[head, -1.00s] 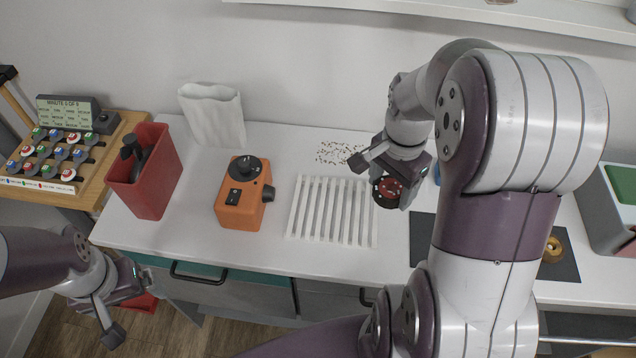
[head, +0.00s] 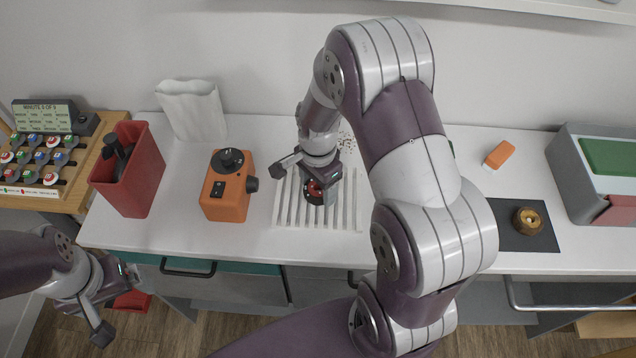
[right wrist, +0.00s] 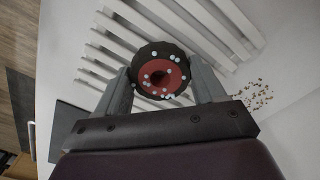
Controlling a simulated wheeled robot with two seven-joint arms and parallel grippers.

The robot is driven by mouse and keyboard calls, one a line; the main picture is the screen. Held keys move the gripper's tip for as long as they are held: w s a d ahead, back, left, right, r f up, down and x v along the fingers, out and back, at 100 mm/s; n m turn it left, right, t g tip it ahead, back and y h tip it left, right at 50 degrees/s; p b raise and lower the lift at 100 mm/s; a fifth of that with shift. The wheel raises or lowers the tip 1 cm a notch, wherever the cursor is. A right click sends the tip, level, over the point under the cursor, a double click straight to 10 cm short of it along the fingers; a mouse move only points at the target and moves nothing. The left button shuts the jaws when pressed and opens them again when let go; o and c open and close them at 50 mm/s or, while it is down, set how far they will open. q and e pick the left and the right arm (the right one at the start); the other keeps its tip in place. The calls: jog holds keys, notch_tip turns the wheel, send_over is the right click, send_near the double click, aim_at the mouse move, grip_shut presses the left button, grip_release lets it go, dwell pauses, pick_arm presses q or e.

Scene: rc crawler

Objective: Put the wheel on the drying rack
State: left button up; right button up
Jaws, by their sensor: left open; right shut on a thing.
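The wheel (head: 316,190) is black with a red hub. My right gripper (head: 318,186) is shut on it and holds it over the white slatted drying rack (head: 290,212). In the right wrist view the wheel (right wrist: 159,72) sits between the two fingers, with pale dots on its face and the rack's slats (right wrist: 110,45) behind it. I cannot tell whether the wheel touches the slats. My left gripper (head: 118,300) is open and empty, low in front of the counter at the left.
An orange device (head: 226,195) with a black knob stands left of the rack, beside a red bin (head: 130,180). A white bag (head: 192,110) stands behind. Small crumbs (head: 347,143) lie behind the rack. On the right are a dark mat (head: 512,240) with a brass-coloured part (head: 527,221) and a grey bin (head: 570,165).

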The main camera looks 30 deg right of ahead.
jog(key=shift+f, duration=0.15)
jog(key=o, duration=1)
jog(key=shift+o, duration=0.2)
notch_tip(320, 180, up, 12)
jog(key=s+a+f+n, duration=0.1)
jog(key=s+a+n, duration=0.1)
jog(key=s+n, duration=0.2)
jog(key=s+a+f+n+t, duration=0.1)
jog(key=s+n, duration=0.4)
jog(key=n, duration=0.6)
jog(key=shift+a+f+n, duration=0.3)
jog(key=shift+a+f, duration=0.25)
jog(key=shift+a, duration=0.6)
